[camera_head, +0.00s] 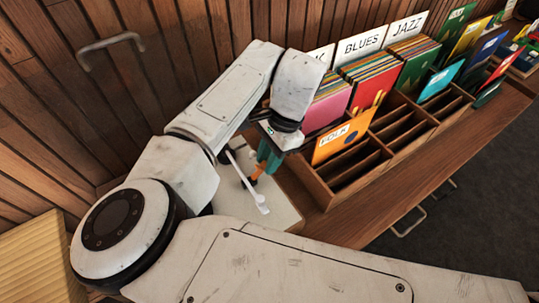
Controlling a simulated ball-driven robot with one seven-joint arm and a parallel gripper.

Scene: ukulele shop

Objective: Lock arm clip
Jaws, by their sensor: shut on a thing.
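A slim white arm (258,200), which looks like a turntable's tonearm, lies slantwise above a pale flat-topped unit (279,213). My gripper (254,180) reaches down over this unit, its teal fingers ending in orange tips. The tips are close together at the middle of the white arm, on its right side. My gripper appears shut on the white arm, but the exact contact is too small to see. I cannot make out a separate arm clip; my gripper and forearm cover part of that area.
A wooden record rack (318,187) with full and empty slots stands just right of my gripper. An orange FOLK divider (343,137) is its nearest card. The wooden counter (440,150) runs along the rack's front. A plank wall (40,120) with a metal handle (110,42) is behind.

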